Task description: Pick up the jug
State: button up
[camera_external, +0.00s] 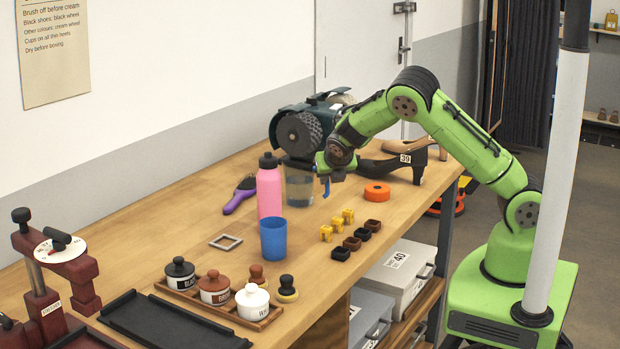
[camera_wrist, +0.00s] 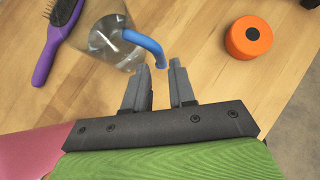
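The jug (camera_external: 299,190) is clear, with a blue handle, and stands on the wooden table behind the blue cup. In the wrist view the jug (camera_wrist: 98,42) is at the top left, and its curved blue handle reaches right and down toward my fingers. My gripper (camera_wrist: 160,69) is open, its two grey fingers apart, with the handle's lower end showing at the gap between the tips. I cannot tell whether they touch. In the external view my gripper (camera_external: 326,178) is just right of the jug, by the handle, and is partly hidden by my wrist.
A pink bottle (camera_external: 269,188) stands close left of the jug, with a blue cup (camera_external: 273,238) in front. An orange roll (camera_external: 377,193) lies to the right.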

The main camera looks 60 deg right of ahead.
aim_at(327, 191)
jog(key=b+x, duration=0.1)
jog(key=x, duration=0.4)
jog(key=shift+w+d+f, duration=0.2)
jog(key=shift+r, duration=0.1)
jog(key=shift+s, duration=0.1)
jog(key=shift+c, duration=0.3)
grip_shut()
